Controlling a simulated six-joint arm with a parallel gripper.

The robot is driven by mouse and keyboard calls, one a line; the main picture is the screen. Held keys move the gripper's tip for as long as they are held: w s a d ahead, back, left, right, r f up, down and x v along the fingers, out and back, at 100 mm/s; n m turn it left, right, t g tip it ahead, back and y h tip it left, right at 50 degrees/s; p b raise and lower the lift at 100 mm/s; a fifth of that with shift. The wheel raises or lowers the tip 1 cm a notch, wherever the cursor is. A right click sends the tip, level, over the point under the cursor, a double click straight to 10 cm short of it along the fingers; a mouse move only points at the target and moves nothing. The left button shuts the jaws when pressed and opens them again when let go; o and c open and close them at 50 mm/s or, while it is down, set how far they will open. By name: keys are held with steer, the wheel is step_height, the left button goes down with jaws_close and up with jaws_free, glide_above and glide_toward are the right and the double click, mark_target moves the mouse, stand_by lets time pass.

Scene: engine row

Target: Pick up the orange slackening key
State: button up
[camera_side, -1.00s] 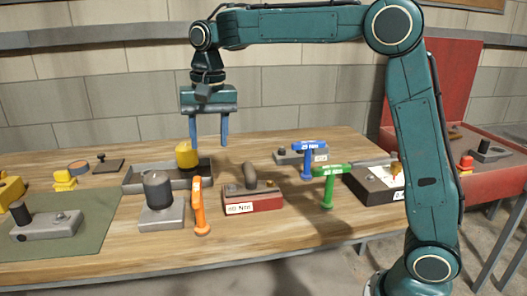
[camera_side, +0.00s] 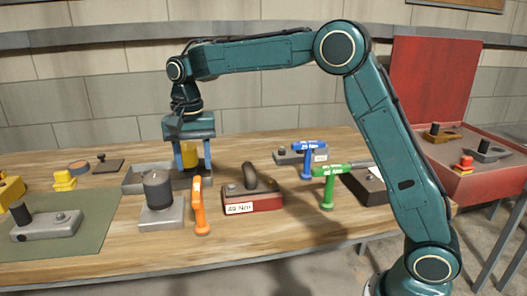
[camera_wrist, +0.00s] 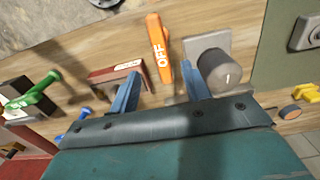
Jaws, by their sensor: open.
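The orange slackening key (camera_side: 200,207) stands upright on the wooden table near its front edge, between a grey block with a dark cylinder (camera_side: 158,200) and a red-based block labelled 49 Nm (camera_side: 253,203). In the wrist view the orange key (camera_wrist: 159,50) shows the word OFF and lies ahead of the gap between my fingers. My gripper (camera_side: 193,172) is open and empty, pointing down above and behind the key in the side view. Its blue fingers also show in the wrist view (camera_wrist: 160,88). They appear apart from the key.
A blue key (camera_side: 308,160) and a green key (camera_side: 328,190) stand to the right. A grey tray with a yellow-topped part (camera_side: 133,181) sits behind. A green mat (camera_side: 95,232) lies at left. A red case (camera_side: 490,180) stands at far right.

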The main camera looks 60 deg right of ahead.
mark_target(196, 187)
steer(key=shift+f, duration=2.55)
steer(key=shift+w+f, duration=0.1)
steer(key=shift+f, duration=2.5)
steer(key=c, duration=1)
steer(key=shift+r, duration=0.1)
jaws_close()
steer(key=shift+r, duration=0.1)
step_height(196, 187, up, 20)
